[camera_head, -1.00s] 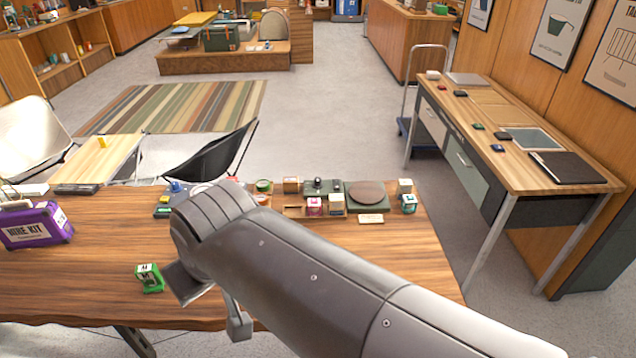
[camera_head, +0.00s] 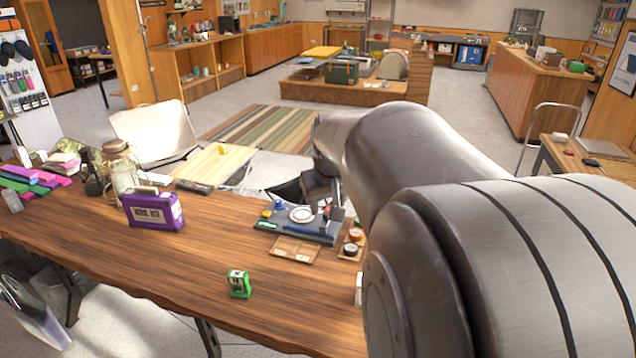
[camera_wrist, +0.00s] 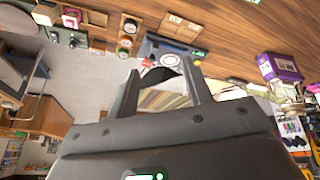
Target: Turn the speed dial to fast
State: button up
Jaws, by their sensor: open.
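My gripper (camera_wrist: 160,70) is open and empty in the wrist view, its two dark fingers apart. In the head view my arm hides most of it. A dark blue-grey panel (camera_head: 290,231) with a white disc (camera_head: 302,214), a blue knob (camera_head: 278,204) and small coloured parts lies on the table. The panel (camera_wrist: 148,48) shows beyond the fingertips in the wrist view, apart from them as far as I can tell. A dark unit with a small knob (camera_wrist: 73,41) shows at the upper left there. No readable label tells which part is the speed dial.
The wooden table (camera_head: 180,250) holds a purple case (camera_head: 153,211), a green-framed block (camera_head: 238,284), a wooden tray (camera_head: 296,250) and small round tins (camera_head: 352,242). Chairs and a low wooden table (camera_head: 215,163) stand behind. The table's front middle is mostly clear.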

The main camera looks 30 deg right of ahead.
jog(key=w+d+f+m, duration=0.1)
jog(key=w+d+f, duration=0.25)
jog(key=d, duration=0.55)
jog(key=w+d+f, duration=0.2)
jog(key=d+f, duration=0.2)
jog(key=d, duration=0.4)
jog(key=w+d+f+m, duration=0.1)
jog(key=w+d+f, duration=0.15)
jog(key=d, duration=0.65)
jog(key=s+d+f+m, duration=0.1)
jog(key=s+d+f, duration=0.2)
jog(key=d+f, duration=0.7)
jog(key=w+d+f, duration=0.1)
jog(key=f, duration=0.1)
jog(key=w+d+f, duration=0.1)
jog(key=f, duration=0.2)
jog(key=w+d+f, duration=0.1)
jog(key=w+f, duration=0.1)
jog(key=f, duration=0.1)
jog(key=shift+w+d, duration=0.1)
jog(key=shift+d, duration=0.2)
jog(key=shift+r, duration=0.1)
jog(key=shift+c, duration=0.3)
jog(key=c, duration=0.9)
